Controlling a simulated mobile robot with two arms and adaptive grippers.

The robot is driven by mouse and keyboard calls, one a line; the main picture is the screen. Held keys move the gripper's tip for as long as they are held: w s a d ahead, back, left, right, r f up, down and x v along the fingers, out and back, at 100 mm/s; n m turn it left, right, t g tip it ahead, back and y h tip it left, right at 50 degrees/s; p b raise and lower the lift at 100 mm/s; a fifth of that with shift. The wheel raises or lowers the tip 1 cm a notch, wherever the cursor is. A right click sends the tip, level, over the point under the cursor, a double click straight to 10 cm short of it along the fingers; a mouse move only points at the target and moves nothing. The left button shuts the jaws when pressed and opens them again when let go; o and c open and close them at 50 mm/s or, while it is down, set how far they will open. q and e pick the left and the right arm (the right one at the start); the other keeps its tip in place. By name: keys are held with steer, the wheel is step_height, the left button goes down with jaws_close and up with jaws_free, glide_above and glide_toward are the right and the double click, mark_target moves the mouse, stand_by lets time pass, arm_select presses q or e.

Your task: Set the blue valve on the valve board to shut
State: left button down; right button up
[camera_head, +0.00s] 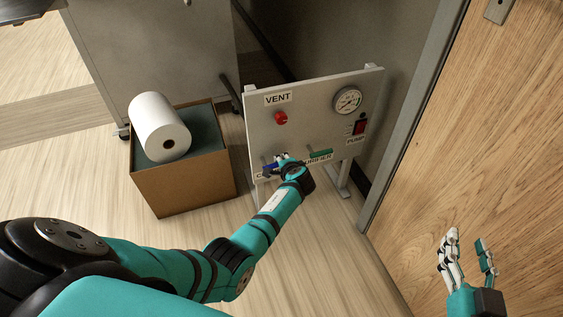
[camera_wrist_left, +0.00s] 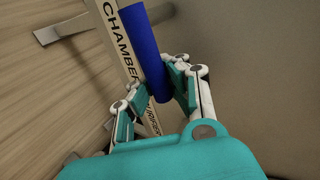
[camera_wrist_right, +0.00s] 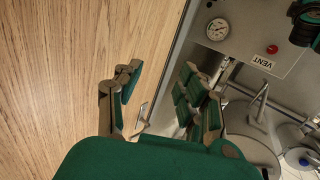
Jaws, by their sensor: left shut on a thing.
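The valve board (camera_head: 315,110) is a pale upright panel on legs. Its blue valve (camera_head: 268,168) has a bar handle low on the left, above a partly hidden label. In the left wrist view the blue handle (camera_wrist_left: 146,40) runs roughly along the label reading "CHAMBER". My left gripper (camera_head: 284,160) is at the handle; in its wrist view its fingers (camera_wrist_left: 160,98) are on either side of the handle's near end, shut on it. The valve's hub is hidden. My right gripper (camera_head: 467,252) is open and empty, in front of the wooden door.
A green valve handle (camera_head: 321,154) lies level just right of my left gripper. The board also carries a red VENT knob (camera_head: 281,118), a gauge (camera_head: 347,100) and a PUMP switch (camera_head: 360,127). A box (camera_head: 185,190) with a white roll (camera_head: 158,125) stands left. The wooden door (camera_head: 490,130) is right.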

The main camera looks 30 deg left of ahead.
arm_select(q)
steer(key=shift+s+d+f+m+g, duration=0.15)
steer(key=shift+f+g, duration=0.05)
steer(key=shift+f, duration=0.15)
steer(key=shift+s+d+f+m+g, duration=0.1)
steer(key=shift+d+f+m+g, duration=0.1)
steer(key=shift+f, duration=0.1)
arm_select(e)
steer(key=shift+w+a+r+t+y, duration=0.15)
steer(key=shift+r+t, duration=0.1)
steer(key=shift+r, duration=0.2)
steer(key=shift+s+a+r+t+y, duration=0.15)
steer(key=shift+r+t, duration=0.1)
steer(key=shift+r, duration=0.15)
steer(key=shift+w+d, duration=0.1)
arm_select(q)
steer(key=c, duration=1.3)
jaws_free()
steer(key=shift+r, duration=0.25)
steer(key=shift+o, duration=0.4)
steer(key=shift+w+a, duration=0.1)
steer(key=shift+r, duration=0.1)
arm_select(e)
steer(key=shift+d+r, duration=0.1)
steer(key=shift+d, duration=0.05)
arm_select(q)
steer(key=v, duration=1.2)
steer(key=shift+f, duration=0.25)
